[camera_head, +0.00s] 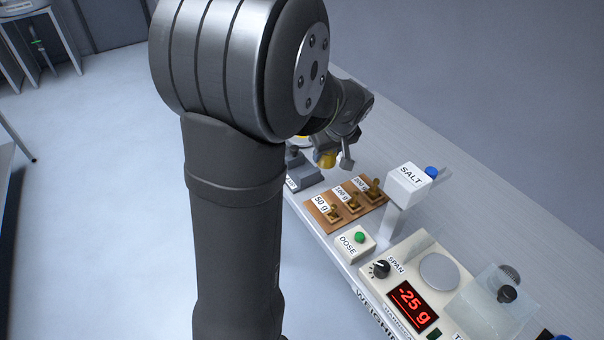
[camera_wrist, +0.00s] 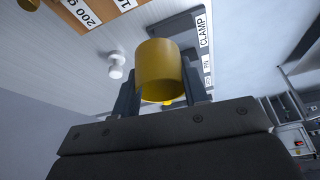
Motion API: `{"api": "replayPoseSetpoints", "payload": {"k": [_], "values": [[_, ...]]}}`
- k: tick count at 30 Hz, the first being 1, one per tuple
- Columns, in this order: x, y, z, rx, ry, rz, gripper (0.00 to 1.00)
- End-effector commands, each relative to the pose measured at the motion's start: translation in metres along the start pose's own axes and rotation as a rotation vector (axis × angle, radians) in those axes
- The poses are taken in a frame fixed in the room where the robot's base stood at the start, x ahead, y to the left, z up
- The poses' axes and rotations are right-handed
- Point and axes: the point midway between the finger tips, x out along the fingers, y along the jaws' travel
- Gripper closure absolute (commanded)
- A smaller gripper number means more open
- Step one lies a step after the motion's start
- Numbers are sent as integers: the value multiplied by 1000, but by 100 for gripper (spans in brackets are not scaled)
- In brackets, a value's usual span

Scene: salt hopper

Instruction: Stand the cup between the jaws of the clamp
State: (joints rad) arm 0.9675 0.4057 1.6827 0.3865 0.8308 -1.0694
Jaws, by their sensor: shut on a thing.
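My gripper (camera_wrist: 160,82) is shut on the yellow cup (camera_wrist: 158,58), with one finger on each side of it in the wrist view. In the head view, the cup (camera_head: 327,159) shows in part under my gripper (camera_head: 336,154), close to the clamp (camera_head: 304,172) and apparently above the bench. The clamp is a dark grey block at the bench's left end, partly hidden by my arm. Its dark body (camera_wrist: 188,22) and CLAMP label also show behind the cup in the wrist view. I cannot tell how the cup lines up with the jaws.
A wooden weight tray (camera_head: 318,217) with brass weights stands right of the clamp. Beyond it are the DOSE button box (camera_head: 355,244), the white SALT hopper (camera_head: 408,184) and a scale display (camera_head: 413,305) reading -25 g. A small white object (camera_wrist: 117,65) stands near the clamp.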

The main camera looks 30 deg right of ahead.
Motion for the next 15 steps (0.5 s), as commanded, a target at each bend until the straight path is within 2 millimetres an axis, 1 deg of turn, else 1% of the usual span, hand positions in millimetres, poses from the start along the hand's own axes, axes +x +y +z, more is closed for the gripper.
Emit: {"api": "replayPoseSetpoints", "payload": {"k": [1,3,5,7,8,11,15], "values": [[-7,8,6,5,5,4,82],[-14,14,10,4,8,4,82],[-17,17,13,3,10,3,82],[-16,17,13,2,11,2,82],[-14,16,12,1,10,1,82],[1,8,2,-3,9,-1,82],[30,-7,-18,-4,9,-1,82]]}}
